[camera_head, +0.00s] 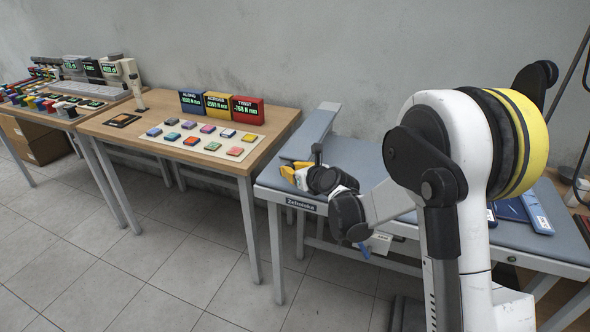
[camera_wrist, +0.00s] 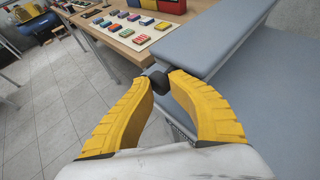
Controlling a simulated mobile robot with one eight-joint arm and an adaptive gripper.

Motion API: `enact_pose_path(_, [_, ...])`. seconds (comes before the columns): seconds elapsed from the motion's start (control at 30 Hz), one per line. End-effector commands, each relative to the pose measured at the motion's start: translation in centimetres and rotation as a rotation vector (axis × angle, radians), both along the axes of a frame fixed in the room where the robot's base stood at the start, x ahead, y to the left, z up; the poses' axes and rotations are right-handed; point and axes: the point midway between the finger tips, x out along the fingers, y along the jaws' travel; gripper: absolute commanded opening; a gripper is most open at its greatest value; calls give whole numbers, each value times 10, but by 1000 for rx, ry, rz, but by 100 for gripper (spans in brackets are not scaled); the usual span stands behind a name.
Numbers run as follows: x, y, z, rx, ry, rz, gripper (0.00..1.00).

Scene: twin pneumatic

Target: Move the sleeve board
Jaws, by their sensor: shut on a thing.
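The sleeve board (camera_head: 311,134) is a long, narrow grey-blue padded board at the left end of the grey-blue ironing table (camera_head: 376,172). In the wrist view the sleeve board (camera_wrist: 215,38) runs away from me, above the table's padded top (camera_wrist: 275,95). My gripper (camera_head: 290,172) is at the board's near end, its yellow fingers partly hidden by my wrist. In the wrist view my gripper (camera_wrist: 158,80) is shut on a small dark knob (camera_wrist: 157,79) at the board's near left corner. How the knob joins the board is hidden.
A wooden table (camera_head: 205,110) to the left carries coloured blocks on a white sheet (camera_head: 204,141) and three lit displays (camera_head: 219,105). A gap separates it from the ironing table. Blue items (camera_head: 522,212) lie at the ironing table's right, partly behind my arm.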

Motion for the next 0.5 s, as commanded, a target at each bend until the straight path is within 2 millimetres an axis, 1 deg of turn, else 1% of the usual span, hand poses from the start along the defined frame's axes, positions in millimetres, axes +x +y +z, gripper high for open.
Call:
enact_pose_path(0.03, [6,-6,4,4,-12,-19,0])
enact_pose_path(0.47, [6,-5,4,3,-12,-20,0])
enact_pose_path(0.5, [6,-5,4,3,-12,-20,27])
